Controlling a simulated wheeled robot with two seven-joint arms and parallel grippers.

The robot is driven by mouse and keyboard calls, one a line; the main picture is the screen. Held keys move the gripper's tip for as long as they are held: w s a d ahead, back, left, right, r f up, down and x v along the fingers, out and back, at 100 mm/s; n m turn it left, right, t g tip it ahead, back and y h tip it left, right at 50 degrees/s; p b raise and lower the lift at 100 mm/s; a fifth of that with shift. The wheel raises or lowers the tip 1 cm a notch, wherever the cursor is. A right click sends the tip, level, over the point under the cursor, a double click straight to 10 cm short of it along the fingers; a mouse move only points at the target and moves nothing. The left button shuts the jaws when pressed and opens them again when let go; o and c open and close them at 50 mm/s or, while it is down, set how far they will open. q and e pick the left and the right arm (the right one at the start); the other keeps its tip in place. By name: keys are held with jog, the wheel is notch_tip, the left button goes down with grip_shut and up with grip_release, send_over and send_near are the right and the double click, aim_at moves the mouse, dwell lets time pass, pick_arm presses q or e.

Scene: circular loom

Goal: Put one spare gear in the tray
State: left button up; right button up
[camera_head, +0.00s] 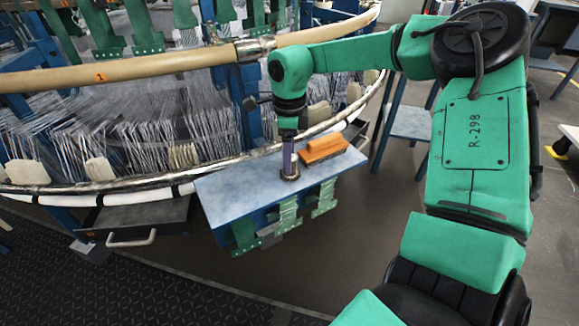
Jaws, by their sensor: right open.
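My right gripper (288,167) points down over the blue-grey shelf on the front of the loom. Its jaws are open, with the fingertips at a small dark, brownish round part (291,177) that looks like a gear. The part is partly covered by the gripper, and I cannot tell whether the fingers touch it. A dark drawer-like tray (140,217) with a pale handle sits under the loom rim, left of the shelf. I cannot tell whether this is the task's tray. My left gripper is not in view.
An orange brush (325,146) lies on the shelf (232,195) just right of the gripper. Green brackets (288,212) hang from the shelf's front edge. The loom's curved rim (130,72) and dense threads are behind. The floor in front is clear.

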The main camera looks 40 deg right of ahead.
aim_at(295, 174)
notch_tip(295, 174, down, 3)
jog(key=shift+d+f, duration=0.1)
jog(key=shift+f, duration=0.05)
grip_shut()
